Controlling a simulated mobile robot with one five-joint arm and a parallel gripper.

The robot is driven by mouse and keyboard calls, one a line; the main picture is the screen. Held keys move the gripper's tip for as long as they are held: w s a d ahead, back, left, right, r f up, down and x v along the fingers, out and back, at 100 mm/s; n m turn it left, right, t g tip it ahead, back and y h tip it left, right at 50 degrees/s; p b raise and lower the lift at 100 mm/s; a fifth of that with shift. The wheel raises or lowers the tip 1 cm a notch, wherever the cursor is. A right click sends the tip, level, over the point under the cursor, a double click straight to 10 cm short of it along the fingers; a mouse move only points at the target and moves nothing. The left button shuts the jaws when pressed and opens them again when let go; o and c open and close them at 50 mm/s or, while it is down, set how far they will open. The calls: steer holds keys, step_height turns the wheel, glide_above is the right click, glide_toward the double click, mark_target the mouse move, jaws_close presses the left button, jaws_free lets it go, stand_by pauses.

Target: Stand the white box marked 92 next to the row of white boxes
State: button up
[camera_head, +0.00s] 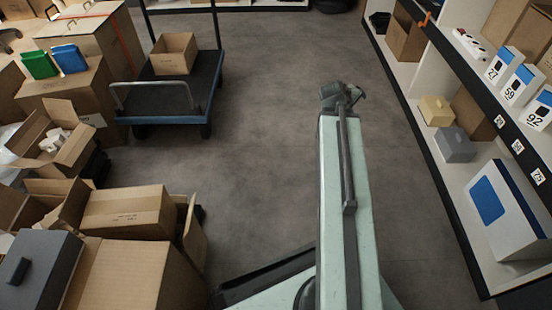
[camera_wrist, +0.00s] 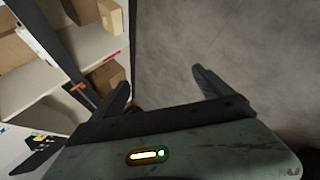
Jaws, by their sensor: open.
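The white box marked 92 (camera_head: 538,114) stands upright on the upper shelf at the right edge of the head view, its number facing out and its right side cut off by the frame. The row of white boxes stands just beyond it on the same shelf: the box marked 59 (camera_head: 518,84) and the box marked 27 (camera_head: 499,65), both with blue upper parts. My gripper (camera_head: 343,92) is over the open floor, well left of the shelf. In the wrist view my gripper (camera_wrist: 165,88) has its fingers wide apart with nothing between them.
The shelf unit's lower board (camera_head: 478,185) holds a large white and blue box (camera_head: 507,215), a grey box (camera_head: 455,145) and a yellowish box (camera_head: 436,111). A blue trolley (camera_head: 165,120) with a carton and several open cartons (camera_head: 125,212) fill the left. The middle floor is clear.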

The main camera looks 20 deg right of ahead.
steer(key=w+a+f+m+g+y, duration=0.1)
steer(key=w+a+f+y, duration=0.15)
steer(key=a, duration=0.75)
steer(key=w+a+f+y, duration=0.1)
steer(key=a+f+y, duration=0.15)
steer(key=a, duration=0.75)
steer(key=s+a+f+g+y, duration=0.1)
steer(key=s+a, duration=0.1)
steer(key=a, duration=0.9)
steer(key=s+a+f+m+g+y, duration=0.1)
steer(key=s+a+g+y, duration=0.1)
steer(key=a, duration=0.9)
steer(key=shift+a+f+y, duration=0.25)
steer(key=shift+a+y, duration=0.05)
steer(key=shift+a, duration=0.1)
